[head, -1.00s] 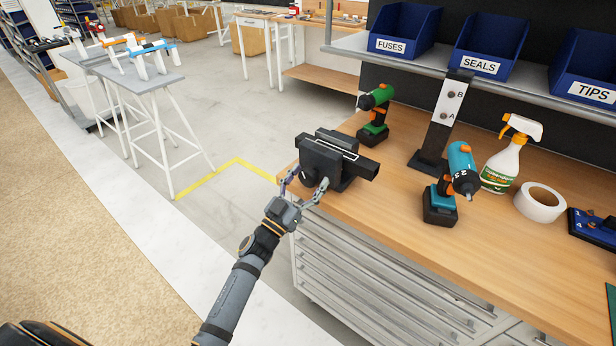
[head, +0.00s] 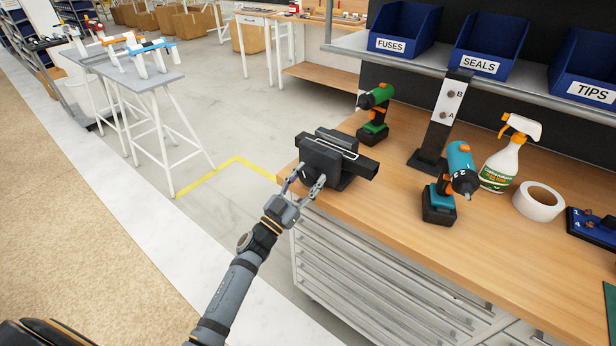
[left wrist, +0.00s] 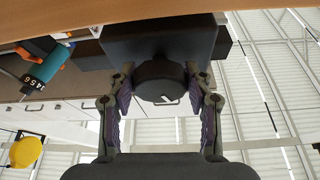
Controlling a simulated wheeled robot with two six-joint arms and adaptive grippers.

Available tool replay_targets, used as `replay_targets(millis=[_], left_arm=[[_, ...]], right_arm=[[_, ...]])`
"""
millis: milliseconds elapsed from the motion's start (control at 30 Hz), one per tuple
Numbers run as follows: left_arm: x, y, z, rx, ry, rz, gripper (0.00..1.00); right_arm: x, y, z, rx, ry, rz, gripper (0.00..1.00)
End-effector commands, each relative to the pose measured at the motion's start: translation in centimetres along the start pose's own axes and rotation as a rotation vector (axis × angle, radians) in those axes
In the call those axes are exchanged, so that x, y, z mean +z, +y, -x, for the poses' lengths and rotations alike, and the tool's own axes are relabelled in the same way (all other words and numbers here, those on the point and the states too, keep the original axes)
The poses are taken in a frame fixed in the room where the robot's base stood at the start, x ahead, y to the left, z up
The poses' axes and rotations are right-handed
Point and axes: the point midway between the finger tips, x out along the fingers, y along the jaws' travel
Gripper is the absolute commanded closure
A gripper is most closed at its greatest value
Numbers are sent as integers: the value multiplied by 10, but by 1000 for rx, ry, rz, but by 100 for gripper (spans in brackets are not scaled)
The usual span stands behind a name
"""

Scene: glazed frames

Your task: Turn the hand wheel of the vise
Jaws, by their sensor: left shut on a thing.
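The dark grey vise (head: 338,160) sits at the left end of the wooden workbench. It also shows at the top of the left wrist view (left wrist: 165,38). Its round dark hand wheel (left wrist: 160,82) faces the camera there, with a small white mark near its lower edge. My left gripper (head: 305,181) is at the front of the vise, and its two fingers (left wrist: 163,92) stand on either side of the wheel, closed on it. In the head view the wheel is mostly hidden by the fingers. My right gripper is not in view.
On the bench (head: 400,220) stand a green drill (head: 376,110), a teal drill (head: 455,180), a black post (head: 441,125), a spray bottle (head: 505,155) and a tape roll (head: 540,201). Blue bins (head: 405,28) sit on the shelf above.

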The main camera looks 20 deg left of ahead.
Motion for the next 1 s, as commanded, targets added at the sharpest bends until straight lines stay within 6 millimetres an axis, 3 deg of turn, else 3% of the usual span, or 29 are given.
replay_targets(millis=[1000], left_arm=[[-3,-3,-1,359,-2,-861,80]], right_arm=[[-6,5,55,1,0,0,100]])
